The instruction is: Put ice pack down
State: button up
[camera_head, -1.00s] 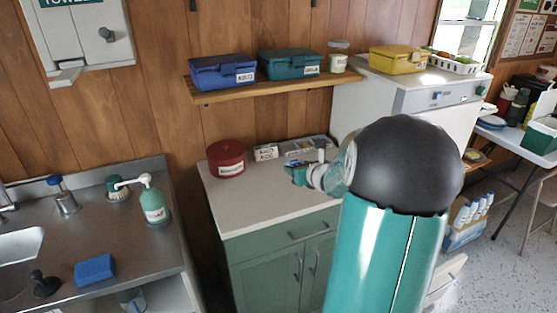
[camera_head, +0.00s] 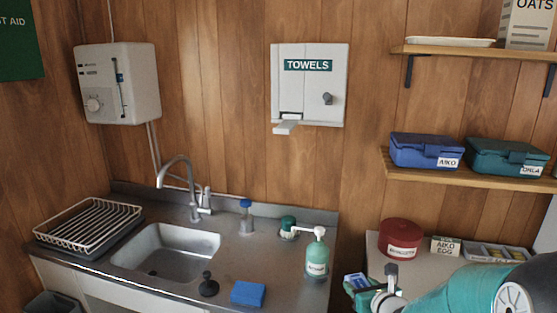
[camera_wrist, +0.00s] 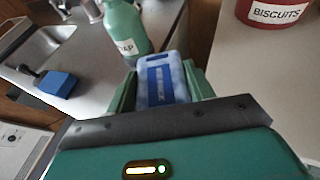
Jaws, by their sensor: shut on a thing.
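In the wrist view the green soap bottle (camera_wrist: 122,32) is just beyond the ice pack.
The sink (camera_head: 170,250), dish rack (camera_head: 85,222), blue sponge (camera_head: 248,293), black plug (camera_head: 208,285) and soap bottle (camera_head: 317,255) are on the steel counter. A red biscuit tin (camera_head: 400,239) and an egg box (camera_head: 444,246) are on the cabinet. Bare counter shows between sink and soap bottle.

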jog(key=s+a+f+n+y, duration=0.1)
jog(key=a, duration=0.6)
jog(key=shift+a, duration=0.15)
jog(key=shift+s+f, duration=0.1)
